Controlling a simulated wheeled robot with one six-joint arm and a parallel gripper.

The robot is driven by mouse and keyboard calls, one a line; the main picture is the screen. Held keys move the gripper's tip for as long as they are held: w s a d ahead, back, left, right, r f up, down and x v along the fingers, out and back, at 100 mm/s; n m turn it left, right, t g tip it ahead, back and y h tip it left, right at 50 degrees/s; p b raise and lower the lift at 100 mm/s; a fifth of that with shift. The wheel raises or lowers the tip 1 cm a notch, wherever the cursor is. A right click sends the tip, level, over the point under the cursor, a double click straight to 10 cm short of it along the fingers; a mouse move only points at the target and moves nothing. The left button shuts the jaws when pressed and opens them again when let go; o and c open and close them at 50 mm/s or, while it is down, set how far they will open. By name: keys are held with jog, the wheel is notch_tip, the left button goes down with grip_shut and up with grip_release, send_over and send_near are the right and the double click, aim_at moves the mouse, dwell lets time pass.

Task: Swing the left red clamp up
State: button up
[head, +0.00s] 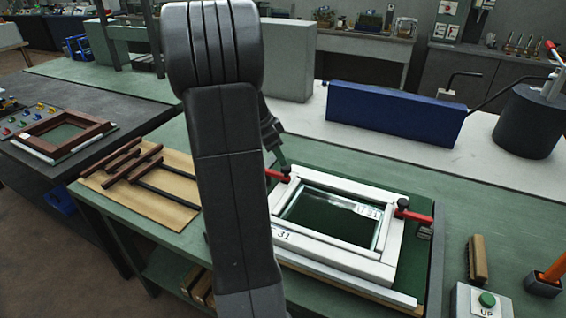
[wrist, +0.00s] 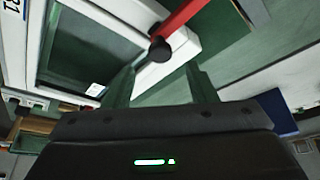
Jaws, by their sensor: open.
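The left red clamp (head: 277,174) sits at the far left corner of the white frame (head: 345,262), its red handle lying low. In the wrist view the clamp's red handle (wrist: 183,16) runs to the upper right from a black knob. My gripper (wrist: 160,84) is open and empty, its two greenish fingers apart, with the black knob showing just beyond and between their tips. I cannot tell whether they touch it. In the head view my arm hides most of the gripper. The right red clamp (head: 414,216) lies low at the frame's right side.
A blue box-like block (head: 395,113) and a dark cylinder (head: 528,122) stand behind on the pale bench. A board with brown bars (head: 150,190) lies left. A brush (head: 478,259) and a green UP button (head: 487,299) are at right.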

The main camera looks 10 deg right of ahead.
jog(key=shift+x, duration=2.6)
grip_shut()
